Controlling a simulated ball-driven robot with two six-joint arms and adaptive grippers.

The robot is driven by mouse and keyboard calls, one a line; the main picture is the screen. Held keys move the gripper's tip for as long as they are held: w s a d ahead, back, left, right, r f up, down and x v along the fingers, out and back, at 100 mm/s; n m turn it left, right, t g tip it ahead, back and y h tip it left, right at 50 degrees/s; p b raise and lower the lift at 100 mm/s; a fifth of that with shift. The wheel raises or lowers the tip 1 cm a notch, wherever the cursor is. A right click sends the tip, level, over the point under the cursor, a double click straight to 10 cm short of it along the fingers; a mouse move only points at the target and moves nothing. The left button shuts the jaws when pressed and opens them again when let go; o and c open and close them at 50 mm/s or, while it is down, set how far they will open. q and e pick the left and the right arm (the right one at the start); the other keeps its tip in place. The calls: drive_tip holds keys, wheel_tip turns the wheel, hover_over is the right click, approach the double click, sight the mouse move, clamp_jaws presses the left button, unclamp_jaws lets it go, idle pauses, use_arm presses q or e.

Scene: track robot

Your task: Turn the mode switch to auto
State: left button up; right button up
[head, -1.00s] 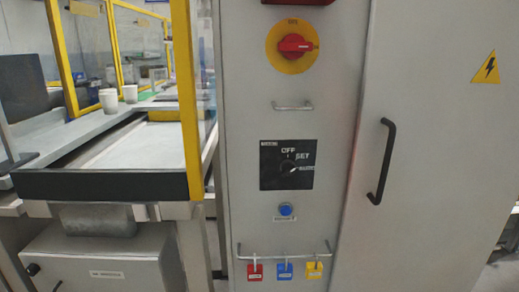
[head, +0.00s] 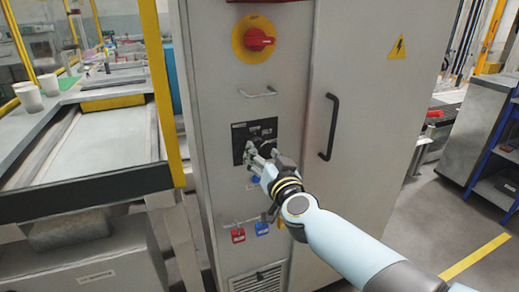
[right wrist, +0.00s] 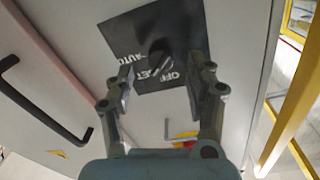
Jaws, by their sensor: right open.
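The mode switch is a dark knob (right wrist: 160,56) on a black plate (right wrist: 130,35) with white OFF, SET and AUTO lettering in the right wrist view. The plate (head: 240,133) is on the grey cabinet front in the head view, where my gripper covers part of it. My right gripper (head: 261,153) is in front of the plate. In the right wrist view the right gripper (right wrist: 166,75) is open, with one finger to each side of the knob. I cannot tell whether the fingers touch it, nor which position its pointer marks. My left gripper is not in view.
Above the plate are a handle (head: 258,93) and a red rotary switch (head: 258,40). A blue button (head: 254,180) and hanging padlocks (head: 238,235) are below. A black door handle (head: 329,127) is to the right. A yellow-framed conveyor station (head: 110,135) stands left.

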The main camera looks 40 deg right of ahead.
sight(259, 148)
drive_tip(key=shift+x, duration=1.7)
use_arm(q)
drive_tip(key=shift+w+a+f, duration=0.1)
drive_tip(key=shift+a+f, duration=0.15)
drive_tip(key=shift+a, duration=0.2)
use_arm(e)
drive_tip(key=shift+c, duration=0.3)
clamp_jaws()
